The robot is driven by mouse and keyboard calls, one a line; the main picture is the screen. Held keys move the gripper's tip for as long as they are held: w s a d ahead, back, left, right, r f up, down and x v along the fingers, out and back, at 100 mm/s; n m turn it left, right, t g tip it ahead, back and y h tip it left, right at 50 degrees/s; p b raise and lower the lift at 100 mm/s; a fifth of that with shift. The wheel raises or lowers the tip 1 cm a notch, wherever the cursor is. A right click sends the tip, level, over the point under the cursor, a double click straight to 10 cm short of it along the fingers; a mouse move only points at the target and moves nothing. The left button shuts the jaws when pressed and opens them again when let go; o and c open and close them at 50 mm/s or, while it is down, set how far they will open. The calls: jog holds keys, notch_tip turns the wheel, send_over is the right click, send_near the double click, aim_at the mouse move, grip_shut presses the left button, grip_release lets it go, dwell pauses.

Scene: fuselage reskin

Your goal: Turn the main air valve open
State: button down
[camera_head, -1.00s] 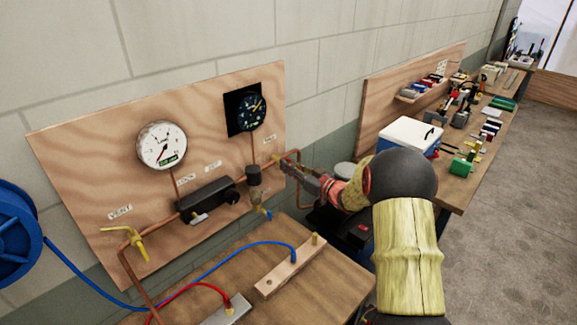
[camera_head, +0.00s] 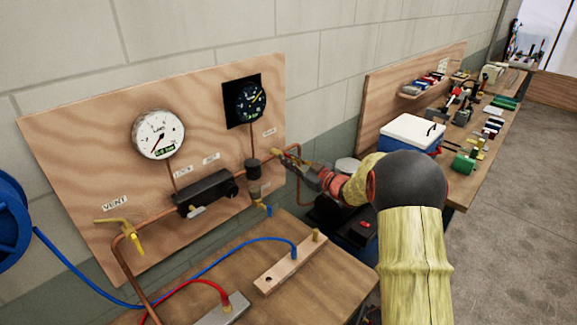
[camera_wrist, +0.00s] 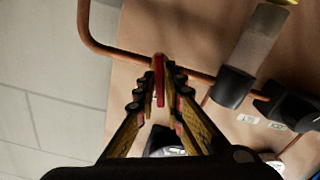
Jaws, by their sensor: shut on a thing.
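The main air valve (camera_head: 276,153) is a small brass fitting on the copper pipe at the right end of the plywood panel, below a small label. My gripper (camera_head: 287,158) reaches it from the right in the head view. In the wrist view, a thin red handle (camera_wrist: 159,82) stands between the fingertips of my gripper (camera_wrist: 160,92), which are shut on it. The handle lies near the copper pipe. In the head view my fingers hide most of the handle, so its exact angle is hard to tell.
The plywood panel (camera_head: 75,150) carries a white gauge (camera_head: 158,134), a dark gauge (camera_head: 251,101), a black manifold (camera_head: 205,190) and a yellow vent valve (camera_head: 133,238). A wooden bench (camera_head: 330,265) with blue and red hoses is below. A blue-and-white box (camera_head: 412,135) stands right.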

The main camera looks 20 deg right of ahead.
jog(key=n+b, duration=0.7)
jog(key=b, duration=0.1)
jog(key=shift+a+f, duration=0.15)
jog(key=shift+f, duration=0.25)
jog(key=n+b, duration=0.3)
jog(key=shift+f, duration=0.1)
jog(key=n+b, duration=0.4)
jog(key=c, duration=2)
grip_release()
jog(key=shift+o, duration=0.2)
jog(key=shift+s, duration=0.1)
jog(key=v, duration=1.2)
